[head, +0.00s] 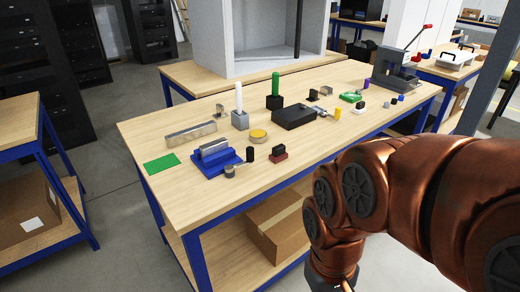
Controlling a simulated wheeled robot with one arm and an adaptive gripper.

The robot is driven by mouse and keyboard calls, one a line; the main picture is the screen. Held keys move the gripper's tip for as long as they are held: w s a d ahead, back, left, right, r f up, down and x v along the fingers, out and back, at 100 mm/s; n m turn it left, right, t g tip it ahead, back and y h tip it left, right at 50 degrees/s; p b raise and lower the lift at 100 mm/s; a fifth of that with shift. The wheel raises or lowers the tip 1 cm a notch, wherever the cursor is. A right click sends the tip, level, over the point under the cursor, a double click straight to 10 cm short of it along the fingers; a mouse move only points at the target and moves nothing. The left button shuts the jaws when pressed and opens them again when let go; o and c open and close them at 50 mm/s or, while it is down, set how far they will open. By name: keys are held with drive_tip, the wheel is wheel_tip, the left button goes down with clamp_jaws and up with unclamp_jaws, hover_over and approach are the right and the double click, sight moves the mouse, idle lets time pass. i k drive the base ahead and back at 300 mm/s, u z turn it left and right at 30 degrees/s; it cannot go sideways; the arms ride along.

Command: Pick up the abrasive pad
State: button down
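A flat green rectangle (162,163), which looks like the abrasive pad, lies on the wooden tabletop (215,175) near its left end. It lies flat and nothing covers it. My copper-coloured arm comes in from the right and bends down in front of the table's front edge. My gripper is not visible; the arm runs out of the bottom of the picture, well to the right of the pad.
A blue vise-like fixture (215,162) stands right of the pad, with a long metal bar (191,133) behind it. A yellow disc (258,135), a black block (296,116) and several small parts lie further right. A press (395,70) stands at the far right end.

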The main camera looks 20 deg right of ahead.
sight(278, 154)
drive_tip(key=u, duration=0.05)
drive_tip(key=k, duration=0.25)
drive_tip(key=u, duration=0.35)
drive_tip(key=i, duration=0.75)
drive_tip(key=u, duration=0.4)
